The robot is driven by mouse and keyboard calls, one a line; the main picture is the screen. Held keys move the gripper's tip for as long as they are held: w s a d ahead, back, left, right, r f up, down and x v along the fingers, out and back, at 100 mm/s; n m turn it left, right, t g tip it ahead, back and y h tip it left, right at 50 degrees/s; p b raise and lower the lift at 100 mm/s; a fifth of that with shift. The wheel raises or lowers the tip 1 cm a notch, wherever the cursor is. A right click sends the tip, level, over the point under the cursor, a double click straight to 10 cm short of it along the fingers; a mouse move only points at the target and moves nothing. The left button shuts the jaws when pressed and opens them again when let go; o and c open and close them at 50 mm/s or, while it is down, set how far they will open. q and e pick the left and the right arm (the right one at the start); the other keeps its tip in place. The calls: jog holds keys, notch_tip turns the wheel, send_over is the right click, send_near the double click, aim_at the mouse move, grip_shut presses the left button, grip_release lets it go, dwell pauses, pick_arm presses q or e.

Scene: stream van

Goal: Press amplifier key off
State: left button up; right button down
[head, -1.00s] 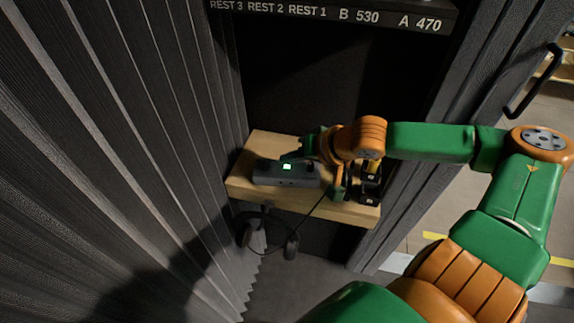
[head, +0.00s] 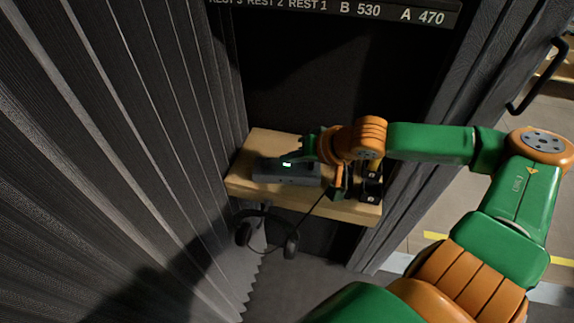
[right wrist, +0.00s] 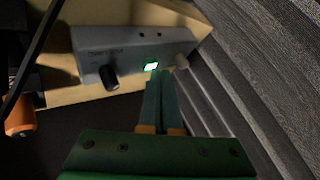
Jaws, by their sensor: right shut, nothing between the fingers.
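The amplifier (head: 285,178) is a grey box on the small wooden shelf; in the right wrist view (right wrist: 128,52) its front shows a dark knob (right wrist: 109,78) and a pale knob (right wrist: 182,61). Its key (head: 287,164) is lit green between the knobs and also shows in the right wrist view (right wrist: 150,66). My right gripper (right wrist: 159,76) is shut and empty, its fingertips right at the lower edge of the key. I cannot tell if they touch it. In the head view the gripper (head: 294,157) reaches over the amplifier and partly covers the key. My left gripper is out of view.
The wooden shelf (head: 330,206) sits in a narrow bay between a grey ribbed curtain (head: 120,130) and a dark side wall (head: 415,165). Dark objects (head: 370,190) stand at the shelf's right. Headphones (head: 291,245) hang below its front edge with a cable.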

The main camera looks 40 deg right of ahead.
jog(key=shift+f, duration=0.3)
dwell(0.5)
jog(key=shift+r, duration=0.1)
jog(key=shift+r+p, duration=0.5)
jog(key=shift+r, duration=0.2)
notch_tip(320, 180, up, 6)
jog(key=p, duration=0.6)
jog(key=shift+p, duration=0.35)
